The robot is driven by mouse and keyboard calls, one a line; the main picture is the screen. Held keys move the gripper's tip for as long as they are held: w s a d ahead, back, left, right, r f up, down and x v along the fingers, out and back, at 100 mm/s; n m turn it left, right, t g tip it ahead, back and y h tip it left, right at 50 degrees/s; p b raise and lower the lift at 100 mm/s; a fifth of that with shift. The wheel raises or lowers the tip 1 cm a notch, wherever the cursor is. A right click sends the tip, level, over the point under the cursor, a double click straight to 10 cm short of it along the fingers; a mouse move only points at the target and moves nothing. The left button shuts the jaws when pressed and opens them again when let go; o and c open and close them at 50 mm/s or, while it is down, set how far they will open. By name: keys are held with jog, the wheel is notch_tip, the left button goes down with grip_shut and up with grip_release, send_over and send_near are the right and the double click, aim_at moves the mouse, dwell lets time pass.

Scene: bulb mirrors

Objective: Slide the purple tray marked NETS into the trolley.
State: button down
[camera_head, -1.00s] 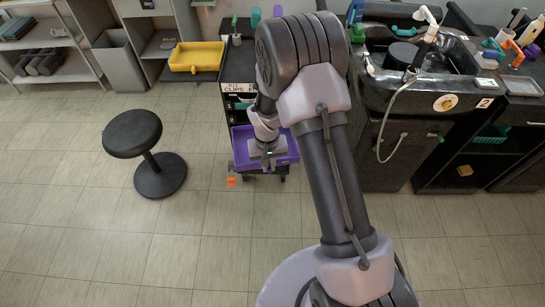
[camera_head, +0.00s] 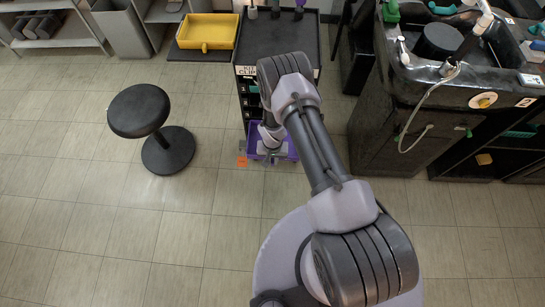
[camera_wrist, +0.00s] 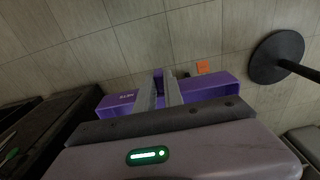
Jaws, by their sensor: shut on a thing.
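The purple tray (camera_head: 291,150) is low at the front of the black trolley (camera_head: 282,34), and its front part shows beyond the trolley's top. How far its back is inside is hidden by my arm and the trolley top. In the wrist view the tray (camera_wrist: 207,88) spans the middle, with its NETS label (camera_wrist: 126,97) upside down. My gripper (camera_head: 268,158) is at the tray's front. In the wrist view my gripper's two fingers (camera_wrist: 164,82) are shut on the tray's front wall, near its middle.
A black stool (camera_head: 139,112) stands on the floor to the left. A yellow tray (camera_head: 208,32) sits on a shelf left of the trolley. The black basin unit (camera_head: 385,135) stands to the right. An orange marker (camera_head: 241,161) lies on the floor beside the tray. The front floor is clear.

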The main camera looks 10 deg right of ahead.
jog(key=shift+f, duration=0.15)
jog(key=w+f+b, duration=0.1)
jog(key=b, duration=0.1)
jog(key=w+d+f+b, duration=0.1)
jog(key=w+b, duration=0.1)
jog(key=b, duration=0.1)
jog(key=shift+f, duration=0.2)
jog(key=shift+w+d+f+b, duration=0.15)
jog(key=shift+w+f+b, duration=0.1)
jog(key=shift+w+b, duration=0.5)
jog(key=shift+r, duration=0.1)
